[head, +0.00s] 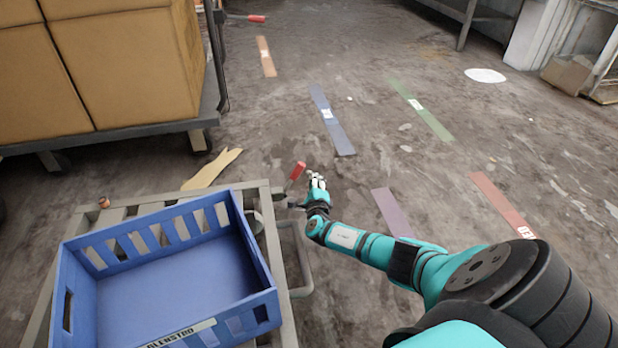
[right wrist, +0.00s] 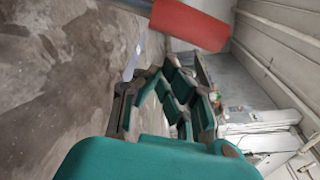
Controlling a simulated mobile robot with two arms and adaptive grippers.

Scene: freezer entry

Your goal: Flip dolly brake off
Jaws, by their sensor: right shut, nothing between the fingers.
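The dolly (head: 268,215) is a grey metal frame at the lower left of the head view. Its brake lever has a red grip (head: 297,171) and stands tilted up at the dolly's far right corner. The red grip also shows large at the top of the right wrist view (right wrist: 190,24). My right gripper (head: 317,179) is shut and empty, just to the right of the red grip. In the wrist view its fingers (right wrist: 180,95) sit below the grip, and I see a gap between them. My left gripper is not in view.
A blue crate (head: 180,207) rests on the dolly. A cart with large cardboard boxes (head: 125,62) stands at the upper left, with another red-handled lever (head: 256,18) beyond it. Coloured floor strips (head: 332,118) lie flat on the open floor to the right.

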